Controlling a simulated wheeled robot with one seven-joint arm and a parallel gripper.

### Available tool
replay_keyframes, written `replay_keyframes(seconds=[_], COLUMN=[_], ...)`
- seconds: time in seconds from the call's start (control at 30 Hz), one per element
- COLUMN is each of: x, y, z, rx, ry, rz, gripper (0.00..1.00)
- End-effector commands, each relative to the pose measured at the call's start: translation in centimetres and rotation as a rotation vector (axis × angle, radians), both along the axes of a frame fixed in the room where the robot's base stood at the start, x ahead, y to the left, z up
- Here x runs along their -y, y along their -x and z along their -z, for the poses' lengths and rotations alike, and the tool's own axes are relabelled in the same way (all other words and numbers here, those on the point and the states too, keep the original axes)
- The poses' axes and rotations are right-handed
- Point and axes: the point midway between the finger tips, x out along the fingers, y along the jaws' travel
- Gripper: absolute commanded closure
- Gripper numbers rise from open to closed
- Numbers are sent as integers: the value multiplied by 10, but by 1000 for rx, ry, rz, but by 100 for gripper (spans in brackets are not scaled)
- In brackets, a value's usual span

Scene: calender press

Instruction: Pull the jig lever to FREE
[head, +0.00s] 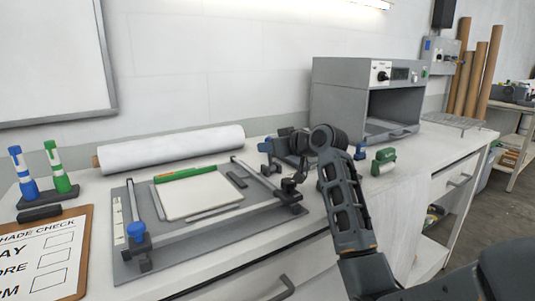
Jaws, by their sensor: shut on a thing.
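The jig is a grey base plate (190,241) with rails and clamp blocks on the white counter. A blue knob (137,230) stands on its front left block. A dark lever (289,186) stands at its right end, by the black end block. My gripper (299,174) reaches down to the lever from above, and its jaws are shut on the lever's upper end. My arm and hand partly hide this contact. The lever's exact angle and any FREE marking cannot be read.
A white sheet pad (198,197) with a green strip (186,173) lies on the jig. A white roll (170,148) lies behind it. A clipboard (84,230) and marker stand (52,198) are left.

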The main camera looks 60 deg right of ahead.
Motion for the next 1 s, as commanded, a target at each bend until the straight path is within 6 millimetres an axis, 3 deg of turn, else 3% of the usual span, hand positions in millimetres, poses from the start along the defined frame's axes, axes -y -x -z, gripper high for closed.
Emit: replay_keyframes(seconds=[0.53, 0.57, 0.7, 1.0], x=[0, 0, -1, -1], y=[1, 1, 1, 2], z=[-6, -6, -4, -3], rx=[28, 28, 26, 23], ry=[18, 18, 17, 14], rz=[1, 1, 0, 0], gripper=[100, 76, 63, 60])
